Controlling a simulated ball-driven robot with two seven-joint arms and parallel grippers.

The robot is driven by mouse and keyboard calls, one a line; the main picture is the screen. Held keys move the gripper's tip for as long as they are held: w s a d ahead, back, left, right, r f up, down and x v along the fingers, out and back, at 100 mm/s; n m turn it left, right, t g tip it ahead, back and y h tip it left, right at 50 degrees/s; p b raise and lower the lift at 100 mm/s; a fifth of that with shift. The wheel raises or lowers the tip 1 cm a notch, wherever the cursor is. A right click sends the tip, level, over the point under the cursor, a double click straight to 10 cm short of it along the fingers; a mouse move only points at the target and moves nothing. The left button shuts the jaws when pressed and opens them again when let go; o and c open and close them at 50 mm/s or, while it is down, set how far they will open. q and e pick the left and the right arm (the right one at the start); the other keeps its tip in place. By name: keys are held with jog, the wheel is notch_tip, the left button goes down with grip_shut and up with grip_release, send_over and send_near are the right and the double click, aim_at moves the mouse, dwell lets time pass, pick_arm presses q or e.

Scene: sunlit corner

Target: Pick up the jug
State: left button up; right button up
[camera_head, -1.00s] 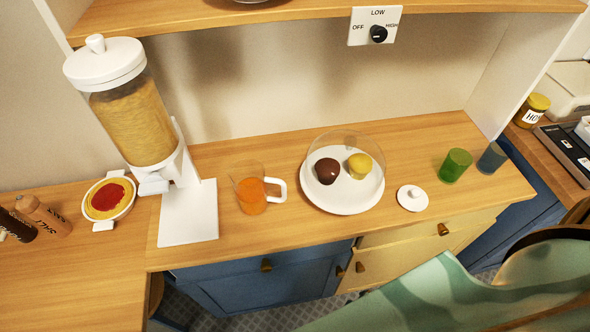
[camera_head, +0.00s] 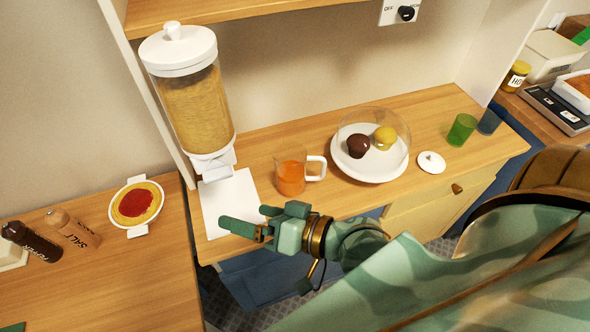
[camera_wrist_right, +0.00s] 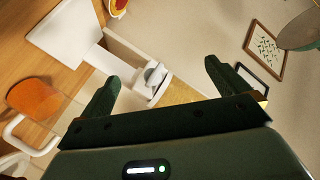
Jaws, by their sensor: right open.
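The jug is clear with orange liquid in it (camera_head: 291,178) and a white handle on its right. It stands upright on the wooden counter, just right of the dispenser's base. The jug also shows at the left edge of the right wrist view (camera_wrist_right: 36,99), outside the jaws. My right gripper (camera_head: 243,217) is in front of the jug and a little left of it, over the counter's front edge. It points left, and its jaws (camera_wrist_right: 162,71) are open and empty. My left gripper cannot be made out.
A cereal dispenser (camera_head: 192,105) stands left of the jug on its white base. A domed plate (camera_head: 367,166) with two cupcakes sits to the right, then a white lid (camera_head: 431,162) and a green cup (camera_head: 461,130). A tart dish (camera_head: 137,204) and shakers are at left.

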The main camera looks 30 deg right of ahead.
jog(key=w+d+r+m+t+h, duration=0.1)
jog(key=d+r+m+t+h, duration=0.15)
jog(key=m, duration=0.75)
jog(key=w+d+r+m+t+h, duration=0.1)
jog(key=w+d+m+t+h, duration=0.2)
jog(key=m, duration=0.7)
jog(key=m+g+h, duration=0.6)
jog(key=m+h, duration=0.1)
jog(key=m, duration=1)
send_near(297, 174)
jog(key=shift+y, duration=0.25)
jog(key=x, duration=0.8)
jog(key=shift+w+d+f+b, duration=0.2)
jog(key=shift+d+b, duration=0.05)
jog(key=shift+b, duration=0.15)
jog(key=shift+t, duration=0.25)
jog(key=x, duration=0.5)
jog(key=shift+w+a+f+b, duration=0.1)
jog(key=shift+w+f+b, duration=0.05)
jog(key=shift+w+b, duration=0.2)
jog(key=c, duration=1.3)
pick_arm(q)
jog(key=shift+s+a+f, duration=0.1)
jog(key=shift+a+f, duration=0.2)
jog(key=shift+f, duration=0.45)
pick_arm(e)
jog(key=shift+c, duration=0.9)
